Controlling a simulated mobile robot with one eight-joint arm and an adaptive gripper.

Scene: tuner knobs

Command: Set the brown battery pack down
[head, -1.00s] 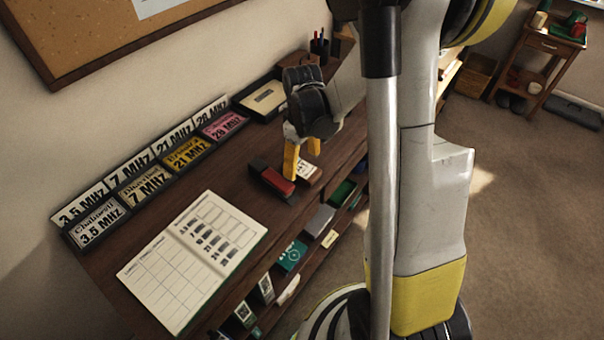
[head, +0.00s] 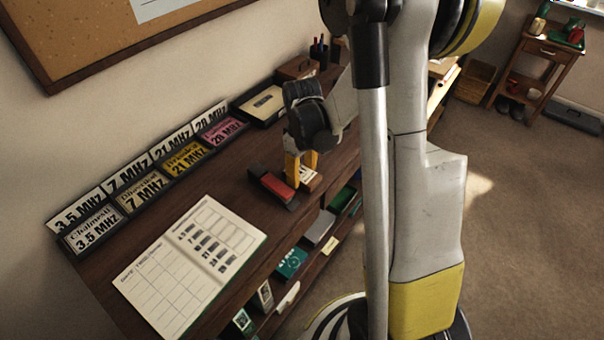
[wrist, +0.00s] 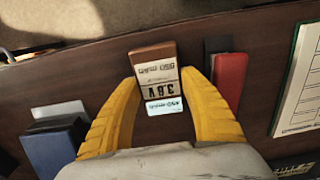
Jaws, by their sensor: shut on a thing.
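The brown battery pack (wrist: 153,54) shows in the wrist view, with a pale label reading 3.8V upside down. My gripper (wrist: 162,78) has its two yellow fingers closed on the pack's sides. In the head view, my gripper (head: 301,167) points down over the front part of the dark wooden desk top (head: 240,190). The pack (head: 311,178) shows there partly behind the fingers, near the desk's front edge. I cannot tell whether its underside touches the wood.
A red and black block (head: 272,184) lies just left of the pack. An open logbook (head: 190,265) lies at the front left. Frequency plates (head: 150,180) line the back. Shelves below the front edge hold several boxes, including a teal one (head: 292,262).

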